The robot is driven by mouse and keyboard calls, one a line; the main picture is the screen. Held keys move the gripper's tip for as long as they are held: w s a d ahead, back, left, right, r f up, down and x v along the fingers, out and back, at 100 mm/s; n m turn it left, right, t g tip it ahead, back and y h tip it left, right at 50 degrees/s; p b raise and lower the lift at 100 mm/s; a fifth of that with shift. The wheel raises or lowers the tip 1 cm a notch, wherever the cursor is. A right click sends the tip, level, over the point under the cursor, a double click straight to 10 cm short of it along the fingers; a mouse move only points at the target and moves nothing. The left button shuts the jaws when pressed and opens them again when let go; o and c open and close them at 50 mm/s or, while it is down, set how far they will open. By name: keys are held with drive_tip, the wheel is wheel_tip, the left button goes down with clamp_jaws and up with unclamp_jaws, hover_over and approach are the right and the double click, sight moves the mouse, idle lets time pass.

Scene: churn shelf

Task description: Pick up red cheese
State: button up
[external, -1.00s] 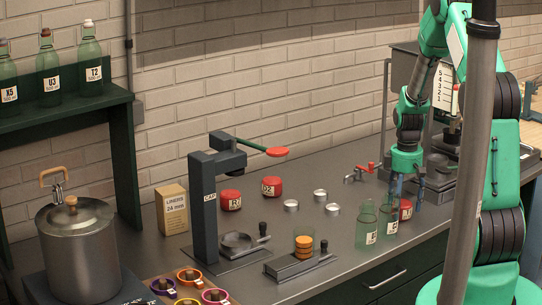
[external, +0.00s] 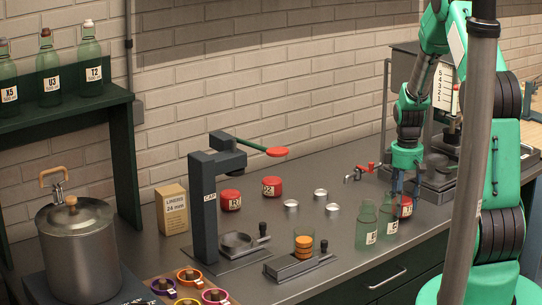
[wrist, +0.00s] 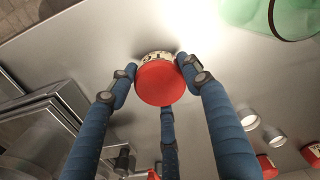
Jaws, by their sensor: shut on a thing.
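A red cheese (wrist: 160,84) with a pale, lettered label on its side sits between the blue fingers of my gripper (wrist: 155,75) in the wrist view. The fingers are closed around its sides. In the external view the gripper (external: 401,192) points down at the right of the counter, and this red cheese (external: 406,207) shows partly behind a green bottle. I cannot tell whether it still touches the counter. Two more red cheeses, one labelled R2 (external: 272,187) and another beside it (external: 231,200), stand near the wall.
Two green glass bottles (external: 366,228) stand just left of my gripper, very close to it. Several small metal cups (external: 321,195) are at mid-counter. A dark capping press (external: 203,205) stands further left. A red-handled tap (external: 360,173) is behind.

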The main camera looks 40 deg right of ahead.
wheel_tip(320, 180, up, 2)
drive_tip(key=shift+r, duration=0.25)
drive_tip(key=s+a+p, duration=0.1)
drive_tip(key=s+a, duration=0.3)
drive_tip(key=s, duration=0.3)
drive_tip(key=s+a+r, duration=0.1)
drive_tip(key=s+a, duration=0.3)
drive_tip(key=s, duration=0.2)
drive_tip(key=shift+s+r+p, duration=0.2)
drive_tip(key=shift+s+p, duration=0.15)
drive_tip(key=shift+s, duration=0.05)
wheel_tip(320, 180, up, 11)
drive_tip(key=w+d+r+n+p, duration=0.15)
drive_tip(key=w+n+p, duration=0.45)
drive_tip(key=w, duration=1.5)
drive_tip(key=w+a+f+n, duration=0.1)
drive_tip(key=w+a+n, duration=0.3)
drive_tip(key=w+n, duration=0.75)
drive_tip(key=w+f+m, duration=0.1)
drive_tip(key=f, duration=0.2)
drive_tip(key=w+f+m, duration=0.1)
drive_tip(key=f, duration=0.3)
drive_tip(key=w+f+m, duration=0.1)
drive_tip(key=w+f, duration=0.1)
drive_tip(key=f, duration=0.2)
drive_tip(key=shift+f+m, duration=0.1)
drive_tip(key=shift+m, duration=0.25)
